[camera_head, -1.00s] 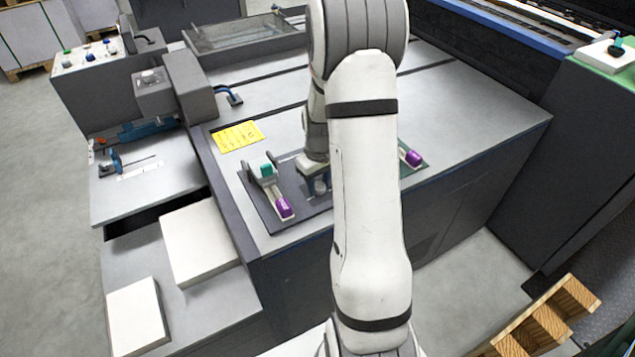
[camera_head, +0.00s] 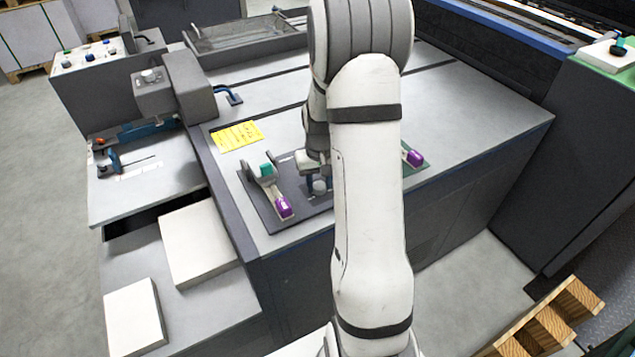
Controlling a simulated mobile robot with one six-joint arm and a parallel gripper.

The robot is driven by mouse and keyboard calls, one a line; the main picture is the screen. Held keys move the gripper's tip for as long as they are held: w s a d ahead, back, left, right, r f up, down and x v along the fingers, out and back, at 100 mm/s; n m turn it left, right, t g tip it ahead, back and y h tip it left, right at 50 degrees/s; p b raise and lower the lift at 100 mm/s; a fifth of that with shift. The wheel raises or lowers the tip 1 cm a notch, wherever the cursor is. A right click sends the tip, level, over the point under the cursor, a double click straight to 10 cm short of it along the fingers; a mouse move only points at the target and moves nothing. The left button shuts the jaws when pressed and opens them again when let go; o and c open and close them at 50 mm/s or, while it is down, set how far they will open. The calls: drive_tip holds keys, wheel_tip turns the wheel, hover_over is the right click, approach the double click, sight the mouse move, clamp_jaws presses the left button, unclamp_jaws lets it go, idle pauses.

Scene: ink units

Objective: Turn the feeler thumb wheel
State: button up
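A dark plate (camera_head: 283,222) lies on the grey machine top. My gripper (camera_head: 316,178) points down over the middle of this plate, partly hidden behind my white forearm. A small round grey knob (camera_head: 320,187), perhaps the feeler thumb wheel, shows right at my fingertips. I cannot tell whether the fingers touch it or whether they are open or shut. Left of it, a pale lever unit with a teal block (camera_head: 267,170) and a purple end (camera_head: 284,207) stands on the plate. Another purple end (camera_head: 413,157) shows right of my arm.
A yellow label (camera_head: 237,136) lies behind the plate. A grey head unit with a blue handle (camera_head: 232,97) stands at left, above a side table (camera_head: 130,185). White paper stacks (camera_head: 196,243) lie front left. A wooden pallet (camera_head: 555,315) is on the floor at right.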

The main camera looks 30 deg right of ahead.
sight(319, 185)
drive_tip(key=o, duration=0.4)
drive_tip(key=shift+r, duration=0.1)
wheel_tip(319, 185, up, 8)
drive_tip(key=shift+f, duration=0.15)
idle(1.1)
